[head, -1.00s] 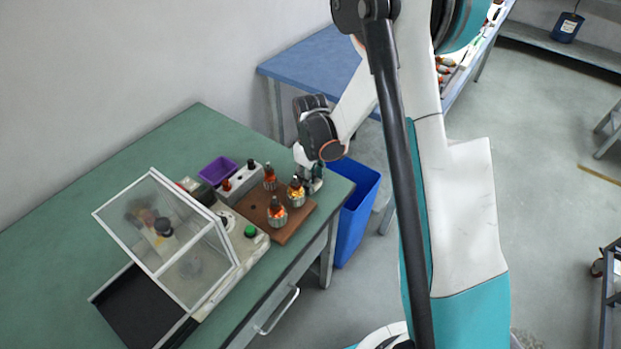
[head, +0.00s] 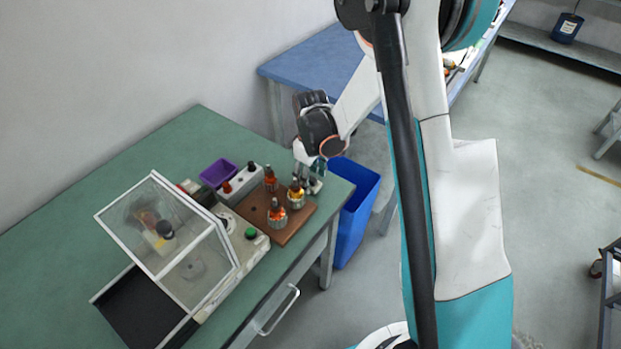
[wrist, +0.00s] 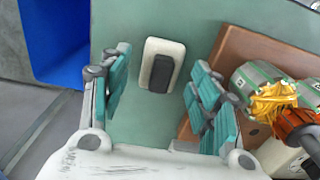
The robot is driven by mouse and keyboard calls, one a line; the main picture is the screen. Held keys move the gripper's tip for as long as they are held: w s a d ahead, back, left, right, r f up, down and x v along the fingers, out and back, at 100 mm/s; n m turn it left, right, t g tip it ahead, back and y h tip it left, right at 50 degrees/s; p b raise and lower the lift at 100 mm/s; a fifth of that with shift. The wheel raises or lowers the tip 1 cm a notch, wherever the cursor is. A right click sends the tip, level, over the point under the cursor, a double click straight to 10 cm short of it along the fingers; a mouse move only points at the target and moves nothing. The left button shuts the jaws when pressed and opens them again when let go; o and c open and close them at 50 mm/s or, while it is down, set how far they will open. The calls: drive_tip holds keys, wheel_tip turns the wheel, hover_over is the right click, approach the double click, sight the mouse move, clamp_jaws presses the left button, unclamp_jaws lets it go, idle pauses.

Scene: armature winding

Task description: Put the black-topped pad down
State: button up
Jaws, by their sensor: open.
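The black-topped pad (wrist: 161,65) is a small whitish block with a black top. In the wrist view it lies on the green tabletop, between my spread fingers and apart from both. In the head view my gripper hides it. My gripper (wrist: 160,84) is open, its teal-padded fingers on either side of the pad. In the head view my gripper (head: 311,184) is low over the table's right corner, beside the wooden board.
The brown wooden board (head: 286,234) with copper-wound armatures (head: 277,213) stands close to my fingers. The green table (head: 205,128) ends just right of my gripper, above a blue bin (head: 357,218). A clear-lidded machine (head: 178,232) and purple tray (head: 217,172) stand left.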

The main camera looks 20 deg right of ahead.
sight(311, 178)
drive_tip(key=s+r+m+t+p, duration=0.2)
drive_tip(key=s+r, duration=0.3)
drive_tip(key=r, duration=0.7)
drive_tip(key=s+r+m+t+p, duration=0.1)
drive_tip(key=s+r, duration=0.3)
drive_tip(key=r, duration=0.8)
drive_tip(key=s+r+m+t, duration=0.2)
drive_tip(key=s, duration=0.5)
drive_tip(key=s+r+m+t, duration=0.2)
drive_tip(key=s+r, duration=0.1)
drive_tip(key=s, duration=0.4)
drive_tip(key=shift+f, duration=0.15)
drive_tip(key=shift+o, duration=0.5)
